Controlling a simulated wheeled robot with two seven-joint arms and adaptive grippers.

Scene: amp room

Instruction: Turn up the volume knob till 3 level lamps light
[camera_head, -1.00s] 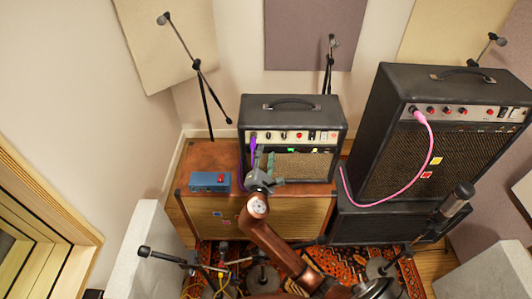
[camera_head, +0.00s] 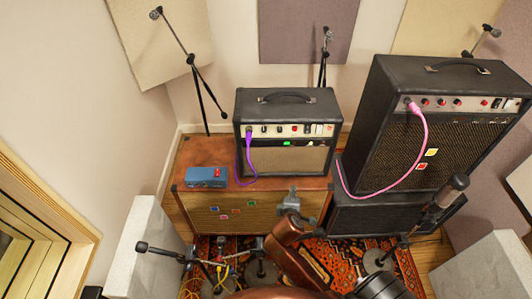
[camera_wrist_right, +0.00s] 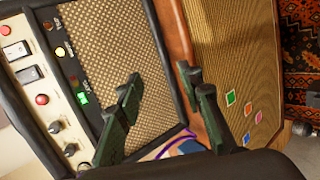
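The small black amp (camera_head: 287,104) stands on a brown cabinet, with a pale control panel along its upper front. Dark knobs (camera_head: 264,129) sit at the panel's left part; they also show in the right wrist view (camera_wrist_right: 55,127). Which one is the volume knob cannot be read. Below the panel a green lamp (camera_head: 287,143) is lit, also visible in the right wrist view (camera_wrist_right: 82,98). A round yellow lamp (camera_wrist_right: 60,51) glows farther along. My right gripper (camera_head: 290,198) is open and empty, in front of the cabinet and apart from the knobs. My left gripper is not in view.
A purple cable (camera_head: 248,155) plugs into the amp's left end. A blue box (camera_head: 206,177) sits on the brown cabinet (camera_head: 205,155). A larger black amp (camera_head: 400,145) with a pink cable (camera_head: 427,145) stands at right. Microphone stands surround the area.

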